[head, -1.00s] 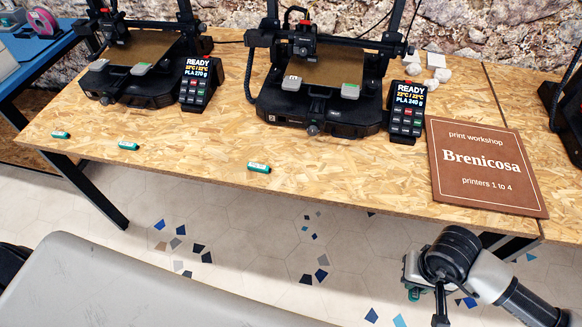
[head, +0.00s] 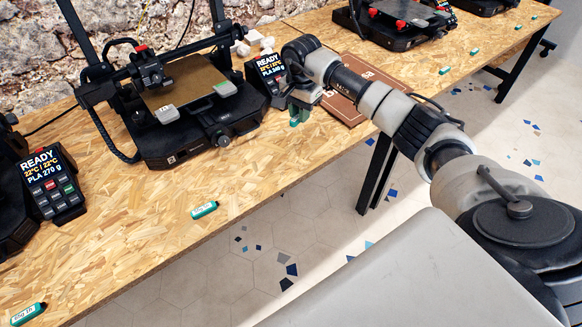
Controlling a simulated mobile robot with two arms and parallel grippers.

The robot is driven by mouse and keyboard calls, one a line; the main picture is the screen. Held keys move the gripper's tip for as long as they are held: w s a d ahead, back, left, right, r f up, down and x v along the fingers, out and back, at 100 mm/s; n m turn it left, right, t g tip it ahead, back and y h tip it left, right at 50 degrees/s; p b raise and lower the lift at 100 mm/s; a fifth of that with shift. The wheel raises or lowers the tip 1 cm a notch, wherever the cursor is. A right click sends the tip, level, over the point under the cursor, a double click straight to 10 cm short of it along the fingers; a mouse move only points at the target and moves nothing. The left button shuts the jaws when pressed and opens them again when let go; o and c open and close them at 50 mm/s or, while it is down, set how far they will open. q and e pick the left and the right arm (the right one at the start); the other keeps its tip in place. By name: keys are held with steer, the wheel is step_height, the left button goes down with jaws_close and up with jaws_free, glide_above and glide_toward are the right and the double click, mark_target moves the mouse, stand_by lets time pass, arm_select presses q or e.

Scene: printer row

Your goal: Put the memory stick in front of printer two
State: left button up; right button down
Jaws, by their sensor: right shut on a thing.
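My right gripper (head: 303,94) is shut on a green memory stick (head: 295,118), which hangs below the fingers. It is over the table's front part, right of the middle printer (head: 190,115) and near its control panel (head: 268,76). Whether the stick touches the table is hard to tell. This black printer is second from the left in the row; its number label is too small to read. Its panel reads READY, PLA 240 g. A similar green stick (head: 204,210) lies on the table in front of this printer. My left gripper is not in view.
A brown sign (head: 345,108) lies partly behind my right arm. Another green stick (head: 28,314) lies at the lower left, by the PLA 270 g panel (head: 50,185). More printers (head: 400,15) and several green sticks (head: 474,51) are at the upper right. The wooden table (head: 130,230) has free room along its front.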

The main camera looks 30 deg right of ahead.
steer(key=w+d+r+m, duration=0.2)
steer(key=d+r+m, duration=0.1)
steer(key=p, duration=0.2)
glide_above(294, 160)
step_height(294, 160, down, 7)
steer(key=shift+r, duration=0.2)
step_height(294, 160, down, 4)
steer(key=shift+r, duration=0.1)
steer(key=shift+f, duration=0.25)
steer(key=c, duration=1)
jaws_free()
steer(key=shift+c, duration=0.2)
